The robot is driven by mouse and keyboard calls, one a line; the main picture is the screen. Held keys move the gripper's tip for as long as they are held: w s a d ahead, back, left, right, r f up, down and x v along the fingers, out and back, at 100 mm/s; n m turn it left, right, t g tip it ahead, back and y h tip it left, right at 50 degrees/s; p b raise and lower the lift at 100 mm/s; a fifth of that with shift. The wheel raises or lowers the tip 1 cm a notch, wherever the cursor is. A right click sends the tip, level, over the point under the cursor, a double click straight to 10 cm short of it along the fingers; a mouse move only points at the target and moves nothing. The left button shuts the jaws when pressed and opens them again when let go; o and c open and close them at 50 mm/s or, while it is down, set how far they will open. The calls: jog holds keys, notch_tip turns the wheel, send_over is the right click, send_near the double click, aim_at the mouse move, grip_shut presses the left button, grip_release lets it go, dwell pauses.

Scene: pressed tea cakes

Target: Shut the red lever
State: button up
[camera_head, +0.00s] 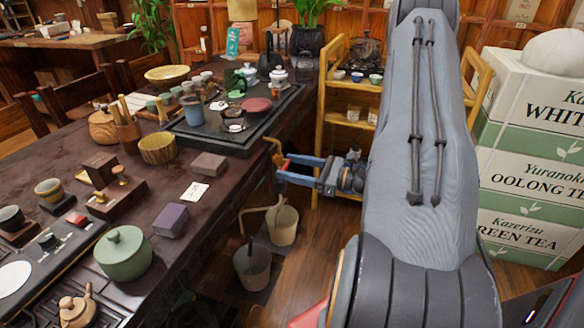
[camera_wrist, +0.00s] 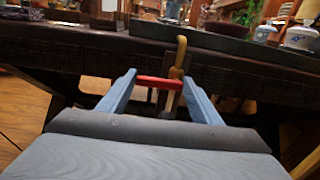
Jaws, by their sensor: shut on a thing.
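The red lever (camera_wrist: 158,82) is a short bar lying roughly crosswise between my fingers in the wrist view. It sits beside an upright brass tap (camera_wrist: 181,52) at the table's side. My gripper (camera_wrist: 159,77) is shut on the lever, with a blue finger at each end of it. In the head view my gripper (camera_head: 281,168) reaches left to the table's right edge, and the brass tap (camera_head: 275,147) shows just behind it. Only a small bit of red shows there, so the lever's angle is hard to tell.
A dark table (camera_head: 190,225) crowded with tea ware fills the left. A black tea tray (camera_head: 222,143) lies near the tap. Two buckets, one tan (camera_head: 283,227) and one grey (camera_head: 252,270), stand on the floor below. A yellow shelf (camera_head: 348,105) stands behind my arm.

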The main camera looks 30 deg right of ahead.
jog(key=o, duration=1.1)
jog(key=shift+c, duration=0.2)
jog(key=shift+s+d, duration=0.1)
jog(key=v, duration=0.7)
jog(key=shift+s+d, duration=0.2)
jog(key=shift+s, duration=0.05)
jog(key=s+a+r+n+g+p, duration=0.2)
jog(key=s+a+r+n+g, duration=0.2)
jog(key=a+n+g, duration=0.45)
jog(key=s+a+r+n+g+p, duration=0.25)
jog(key=s+a+n+g, duration=0.2)
jog(key=a, duration=0.75)
jog(key=s+a+r+n+h+p, duration=0.2)
jog(key=s+r+n+h, duration=0.1)
jog(key=r+n+h, duration=0.2)
jog(key=s+a+r+n+g+h+p, duration=0.1)
jog(key=s+a+r+n+h+p, duration=0.1)
jog(key=n, duration=0.8)
notch_tip(320, 180, up, 4)
jog(key=s+h+p, duration=0.1)
jog(key=s+h, duration=0.1)
jog(key=h, duration=0.2)
jog(key=shift+s+f, duration=0.15)
jog(key=shift+s, duration=0.05)
